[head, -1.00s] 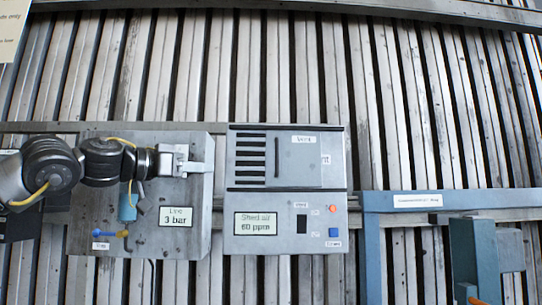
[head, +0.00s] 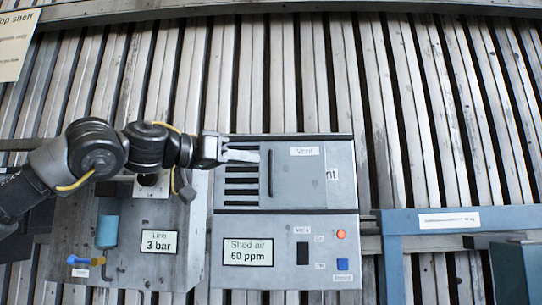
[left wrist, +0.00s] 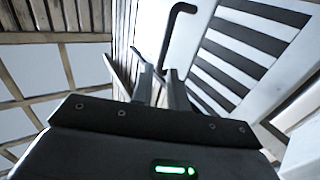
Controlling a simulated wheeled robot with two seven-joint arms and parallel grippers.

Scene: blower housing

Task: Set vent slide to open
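The vent slide (head: 305,180) is a grey plate labelled "Vent" on the upper part of the blower housing panel (head: 290,222). A dark upright bar handle (head: 270,173) stands near its left edge. Several dark slots (head: 241,182) show uncovered left of the plate; the handle (left wrist: 180,28) and slots (left wrist: 235,65) also show in the left wrist view. My left gripper (head: 242,155) is over the upper slots, just left of the handle. My right gripper is not in view.
The lower panel has a "Shed air 60 ppm" display (head: 248,252), an orange button (head: 341,234) and a blue button (head: 342,264). A blue frame (head: 395,265) stands at right.

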